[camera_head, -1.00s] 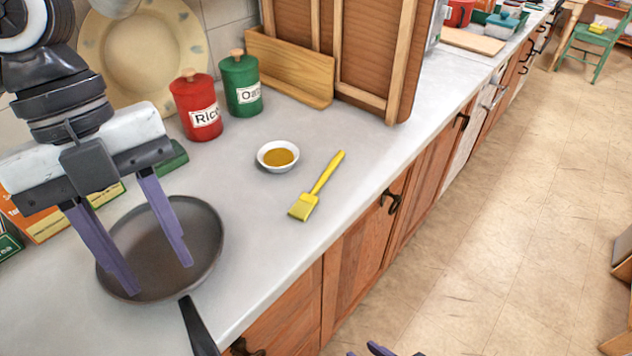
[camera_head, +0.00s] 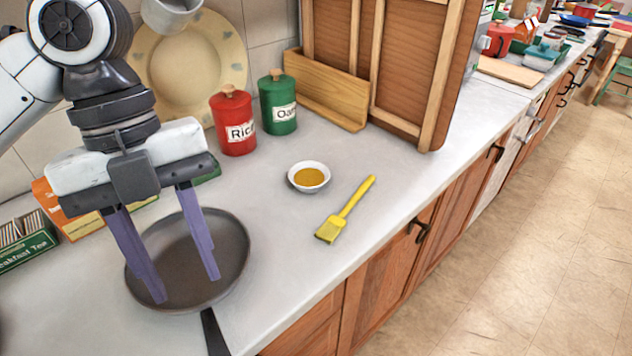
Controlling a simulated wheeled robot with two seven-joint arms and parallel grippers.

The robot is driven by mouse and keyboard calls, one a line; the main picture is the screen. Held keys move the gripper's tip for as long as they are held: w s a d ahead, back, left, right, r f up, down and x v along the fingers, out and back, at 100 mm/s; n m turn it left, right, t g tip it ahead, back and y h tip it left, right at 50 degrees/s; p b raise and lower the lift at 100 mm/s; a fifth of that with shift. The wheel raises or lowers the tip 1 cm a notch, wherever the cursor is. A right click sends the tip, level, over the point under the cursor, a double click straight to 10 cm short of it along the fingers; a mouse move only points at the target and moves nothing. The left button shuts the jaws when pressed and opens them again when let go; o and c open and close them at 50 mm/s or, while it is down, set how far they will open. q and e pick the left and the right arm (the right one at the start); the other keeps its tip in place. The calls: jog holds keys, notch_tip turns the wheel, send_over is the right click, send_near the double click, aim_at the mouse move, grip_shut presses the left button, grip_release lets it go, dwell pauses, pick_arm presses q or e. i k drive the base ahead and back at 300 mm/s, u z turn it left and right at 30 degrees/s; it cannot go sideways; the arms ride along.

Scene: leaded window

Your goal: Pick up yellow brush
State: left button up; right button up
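The yellow brush (camera_head: 345,210) lies flat on the grey counter, its bristle end toward the front left and its handle pointing to the back right. My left gripper (camera_head: 187,291) hangs over the frying pan, to the left of the brush and well apart from it. Its two purple fingers are spread wide with nothing between them. My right gripper does not show.
A dark frying pan (camera_head: 236,262) sits below the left gripper, its handle toward the front edge. A small white bowl (camera_head: 294,183) of yellow-brown contents is behind the brush. Red (camera_head: 233,122) and green (camera_head: 278,104) canisters stand farther back. The counter (camera_head: 280,240) around the brush is clear.

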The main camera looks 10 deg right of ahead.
aim_at(329, 231)
jog(key=k, duration=1)
